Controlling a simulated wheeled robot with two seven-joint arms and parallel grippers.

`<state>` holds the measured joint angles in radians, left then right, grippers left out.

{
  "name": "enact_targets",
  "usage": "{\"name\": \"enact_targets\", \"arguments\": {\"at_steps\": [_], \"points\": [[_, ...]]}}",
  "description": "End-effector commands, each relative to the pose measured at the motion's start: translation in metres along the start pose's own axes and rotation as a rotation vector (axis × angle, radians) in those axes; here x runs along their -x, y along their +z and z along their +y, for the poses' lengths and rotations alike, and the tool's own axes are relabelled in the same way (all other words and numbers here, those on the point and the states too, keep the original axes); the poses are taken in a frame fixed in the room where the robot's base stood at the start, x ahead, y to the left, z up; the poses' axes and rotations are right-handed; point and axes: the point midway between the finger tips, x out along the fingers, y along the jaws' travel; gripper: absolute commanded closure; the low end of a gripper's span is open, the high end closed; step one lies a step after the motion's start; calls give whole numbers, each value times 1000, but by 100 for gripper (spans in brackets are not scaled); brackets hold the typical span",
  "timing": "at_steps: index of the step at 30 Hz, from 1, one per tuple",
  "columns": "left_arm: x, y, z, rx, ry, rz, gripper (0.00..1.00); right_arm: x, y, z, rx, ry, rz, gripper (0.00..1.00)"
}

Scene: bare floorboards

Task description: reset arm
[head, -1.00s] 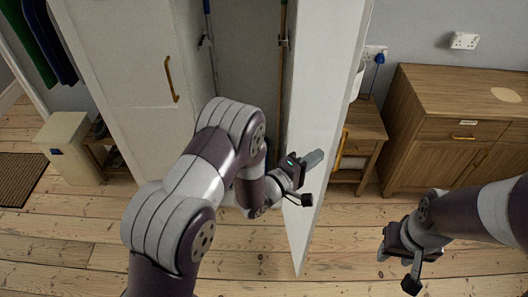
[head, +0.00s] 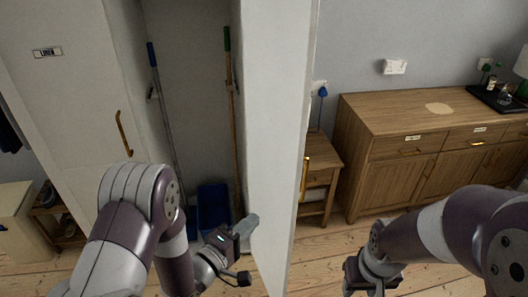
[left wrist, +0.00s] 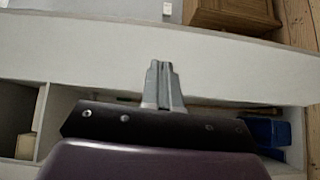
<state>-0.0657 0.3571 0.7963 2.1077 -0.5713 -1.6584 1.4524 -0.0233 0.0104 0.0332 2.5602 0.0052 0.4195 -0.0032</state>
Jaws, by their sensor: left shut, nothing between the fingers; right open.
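My left gripper (head: 246,226) is shut and empty in the head view, in front of the open cupboard and just left of its open white door (head: 277,120). In the left wrist view its closed fingertips (left wrist: 160,72) point at a long white panel; I cannot tell whether they touch it. My right gripper (head: 363,285) is open at the bottom right of the head view, above the floor, partly cut off by the picture's lower edge. I see nothing in it.
The white cupboard (head: 65,90) holds a blue bucket (head: 213,205) and two long poles. A small wooden table (head: 322,170) and a wooden sideboard (head: 400,150) stand right of the door. A cream bin (head: 20,215) is at the left. Some floor (head: 325,240) is clear between the door and my right arm.

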Motion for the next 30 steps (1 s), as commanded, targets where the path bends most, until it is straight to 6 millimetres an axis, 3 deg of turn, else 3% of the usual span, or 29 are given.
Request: {"name": "enact_targets", "arguments": {"at_steps": [2, 5, 7, 9, 12, 16, 18, 21, 30], "points": [[3, 1, -30, -139, -143, -10, 100, 0, 0, 0, 0, 0, 0, 57], [28, -7, -90, -415, -509, -71, 100, 0, 0, 0, 0, 0, 0, 57], [59, -19, -115, -613, -789, -174, 100, 0, 0, 0, 0, 0, 0, 57], [99, -29, -121, -746, -1035, -320, 100, 0, 0, 0, 0, 0, 0, 57], [155, -27, -102, -810, -1280, -565, 100, 0, 0, 0, 0, 0, 0, 57], [203, -8, -56, -762, -1392, -791, 100, 0, 0, 0, 0, 0, 0, 57], [206, -6, -29, -737, -1382, -764, 100, 0, 0, 0, 0, 0, 0, 57], [196, -15, -14, -777, -1348, -696, 100, 0, 0, 0, 0, 0, 0, 57], [194, -17, -12, -783, -1345, -684, 100, 0, 0, 0, 0, 0, 0, 57]]}}
